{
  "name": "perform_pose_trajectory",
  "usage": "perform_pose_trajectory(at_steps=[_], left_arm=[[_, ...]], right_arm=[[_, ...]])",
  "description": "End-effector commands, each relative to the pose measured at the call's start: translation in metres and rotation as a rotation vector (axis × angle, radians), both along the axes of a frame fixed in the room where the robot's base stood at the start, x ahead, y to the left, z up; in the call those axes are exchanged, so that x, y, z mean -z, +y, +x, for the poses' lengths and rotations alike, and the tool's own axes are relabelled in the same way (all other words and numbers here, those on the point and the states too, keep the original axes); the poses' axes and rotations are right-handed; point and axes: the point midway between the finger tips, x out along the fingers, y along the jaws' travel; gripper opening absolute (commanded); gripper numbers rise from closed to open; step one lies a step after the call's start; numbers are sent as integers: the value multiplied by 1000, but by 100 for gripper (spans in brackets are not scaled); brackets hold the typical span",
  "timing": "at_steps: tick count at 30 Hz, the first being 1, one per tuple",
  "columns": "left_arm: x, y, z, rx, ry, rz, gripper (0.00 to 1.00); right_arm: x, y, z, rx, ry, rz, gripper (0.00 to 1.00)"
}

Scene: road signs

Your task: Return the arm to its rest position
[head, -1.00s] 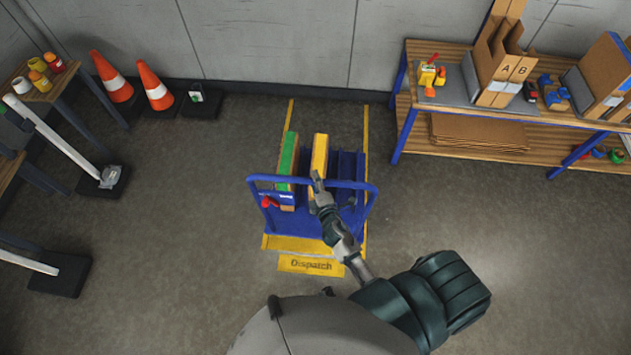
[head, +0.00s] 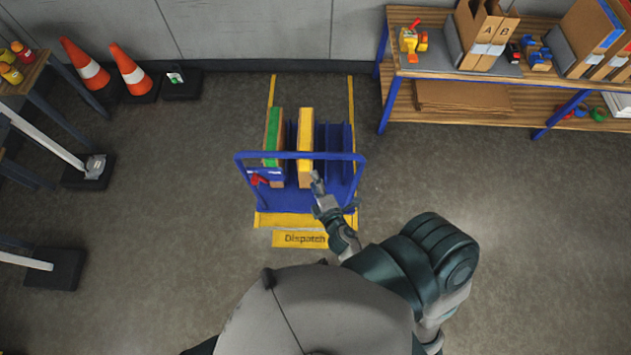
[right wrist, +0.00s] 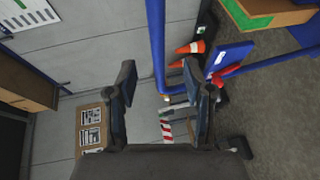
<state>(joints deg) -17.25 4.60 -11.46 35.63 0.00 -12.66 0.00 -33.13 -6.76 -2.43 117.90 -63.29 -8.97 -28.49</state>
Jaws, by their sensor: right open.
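My right gripper (head: 317,187) is in the head view just in front of the blue cart's handle bar, near the lower end of the yellow-edged board. In the right wrist view its two fingers (right wrist: 165,90) stand wide apart with nothing between them. The blue cart (head: 345,191) holds a green-edged board (head: 272,137) and a yellow-edged board (head: 306,135) upright in its slots; slots to their right look empty. A blue cart rail (right wrist: 156,45) shows beyond the fingers in the wrist view. My left gripper is not in view.
A yellow "Dispatch" floor plate (head: 300,239) lies before the cart. Two traffic cones (head: 130,70) stand at the back left. A wooden shelf (head: 440,90) with boxes stands at right. Sign posts on black bases (head: 55,270) are at left. Floor right of the cart is clear.

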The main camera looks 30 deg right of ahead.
Motion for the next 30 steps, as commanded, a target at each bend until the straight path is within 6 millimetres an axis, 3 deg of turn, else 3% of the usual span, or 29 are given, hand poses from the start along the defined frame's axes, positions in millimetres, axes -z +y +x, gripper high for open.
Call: perform_pose_trajectory(at_steps=[15, 19, 23, 26, 30], left_arm=[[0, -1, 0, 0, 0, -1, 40], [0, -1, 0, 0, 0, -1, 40], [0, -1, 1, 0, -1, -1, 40], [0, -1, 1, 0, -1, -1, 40], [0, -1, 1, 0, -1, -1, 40]], right_arm=[[0, 0, 0, -1, 0, 0, 52], [19, 5, -1, -5, 31, 40, 52], [86, 19, -10, -7, 147, 184, 52], [163, 32, -32, 20, 292, 351, 52], [267, 42, -85, 125, 515, 579, 52]])
